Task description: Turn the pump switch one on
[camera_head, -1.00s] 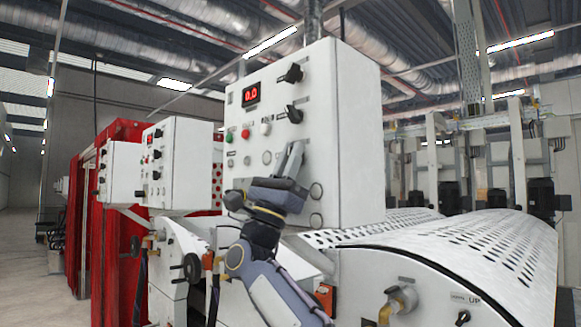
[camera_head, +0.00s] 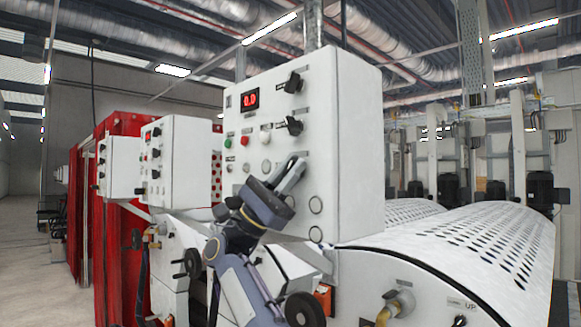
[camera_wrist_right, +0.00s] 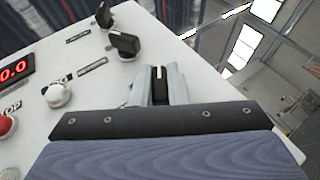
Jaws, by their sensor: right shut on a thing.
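A white control box (camera_head: 350,150) stands in the middle of the head view, with a red display (camera_head: 250,99) reading 0.0. Two black rotary switches, an upper one (camera_head: 293,83) and a lower one (camera_head: 291,125), sit on its right side and are free. My right gripper (camera_head: 292,172) is at the panel just below them, tilted to the right. In the right wrist view, its fingers (camera_wrist_right: 158,85) are shut around a third black switch (camera_wrist_right: 158,76) with a white mark. That switch is hidden by the gripper in the head view. My left gripper is not in view.
Green (camera_head: 228,141), red (camera_head: 245,138) and white (camera_head: 265,137) buttons lie left of the gripper. A perforated white cover (camera_head: 480,245) stands at the right, and more control boxes (camera_head: 178,160) at the left. A handwheel (camera_head: 190,263) is below.

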